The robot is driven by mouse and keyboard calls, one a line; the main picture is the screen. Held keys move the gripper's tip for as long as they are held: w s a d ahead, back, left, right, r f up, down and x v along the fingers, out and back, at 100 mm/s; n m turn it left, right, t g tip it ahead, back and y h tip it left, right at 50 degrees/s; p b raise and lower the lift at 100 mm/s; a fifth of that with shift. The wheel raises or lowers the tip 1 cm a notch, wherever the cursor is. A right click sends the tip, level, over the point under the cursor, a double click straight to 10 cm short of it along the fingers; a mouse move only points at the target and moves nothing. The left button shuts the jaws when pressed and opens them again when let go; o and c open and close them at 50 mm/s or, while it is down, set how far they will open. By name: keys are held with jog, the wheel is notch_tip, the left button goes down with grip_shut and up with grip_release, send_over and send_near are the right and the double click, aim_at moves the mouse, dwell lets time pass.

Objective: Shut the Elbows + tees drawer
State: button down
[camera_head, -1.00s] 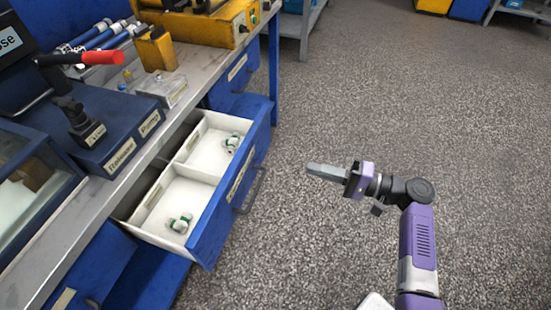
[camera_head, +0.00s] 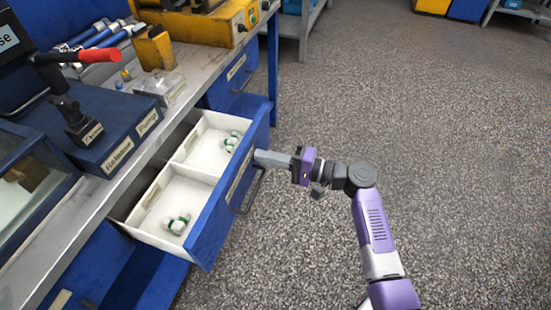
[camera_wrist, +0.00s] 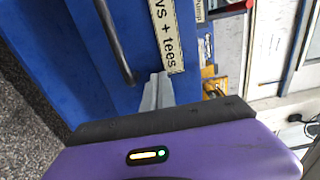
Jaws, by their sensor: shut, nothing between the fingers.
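The Elbows + tees drawer (camera_head: 228,201) is a blue-fronted drawer pulled well out of the bench. My gripper (camera_head: 259,157) is shut and empty. Its fingertips are at the drawer front, beside the label and above the handle. I cannot tell if they touch the front.
The bench top (camera_head: 195,92) above carries a blue control box (camera_head: 120,133) with a black lever, a red-handled tool (camera_head: 90,56) and yellow equipment. A second blue drawer (camera_head: 232,82), with a label, is farther along. The floor right of the drawer is clear.

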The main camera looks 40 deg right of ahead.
jog(key=shift+w+a, duration=0.1)
dwell(0.3)
jog(key=b, duration=0.6)
send_over(202, 156)
jog(key=shift+w+a+r, duration=0.1)
jog(key=shift+a+r, duration=0.1)
